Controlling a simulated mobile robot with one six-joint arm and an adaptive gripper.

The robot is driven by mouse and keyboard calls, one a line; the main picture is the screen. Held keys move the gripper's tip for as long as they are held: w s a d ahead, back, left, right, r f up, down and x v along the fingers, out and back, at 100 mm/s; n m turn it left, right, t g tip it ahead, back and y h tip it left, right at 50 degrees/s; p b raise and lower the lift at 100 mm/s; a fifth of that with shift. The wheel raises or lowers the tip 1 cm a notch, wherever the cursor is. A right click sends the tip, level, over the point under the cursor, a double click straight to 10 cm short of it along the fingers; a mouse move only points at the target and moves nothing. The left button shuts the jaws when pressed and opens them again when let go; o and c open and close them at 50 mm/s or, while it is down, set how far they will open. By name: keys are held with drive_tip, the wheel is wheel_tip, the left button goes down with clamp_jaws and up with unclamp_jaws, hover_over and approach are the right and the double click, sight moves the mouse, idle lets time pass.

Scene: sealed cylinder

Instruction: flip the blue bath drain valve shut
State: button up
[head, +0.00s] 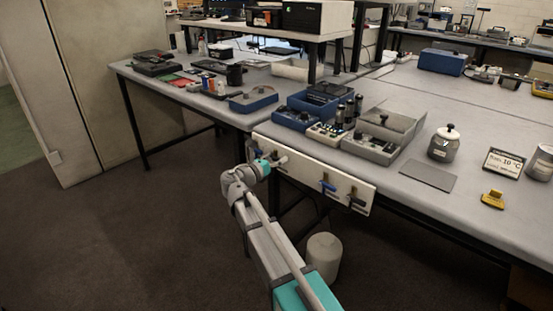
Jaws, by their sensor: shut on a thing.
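A pale panel (310,172) hangs on the front edge of the bench. A valve with a blue handle (328,187) sits near its middle, the handle lying roughly level. Another valve with a dark handle (355,198) is to its right. My gripper (278,161) is at the panel's left end, left of the blue handle and apart from it. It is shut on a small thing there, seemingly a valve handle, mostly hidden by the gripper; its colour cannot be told.
A grey-white container (324,256) stands on the floor beneath the panel, right of my arm. Blue trays (295,118) and instruments crowd the bench above. A lidded pot (444,146), a display (503,163) and a yellow item (492,200) stand at right. Floor at left is clear.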

drive_tip(key=shift+f+m, duration=0.1)
drive_tip(key=shift+m, duration=0.2)
drive_tip(key=shift+d+f+m+b, duration=0.1)
drive_tip(key=shift+m+b, duration=0.05)
drive_tip(key=shift+m, duration=0.5)
drive_tip(key=shift+f+m+b, duration=0.1)
drive_tip(key=shift+m+b, duration=0.05)
drive_tip(key=shift+m, duration=0.5)
drive_tip(key=o, duration=0.9)
drive_tip(key=shift+s, duration=0.1)
drive_tip(key=v, duration=1.2)
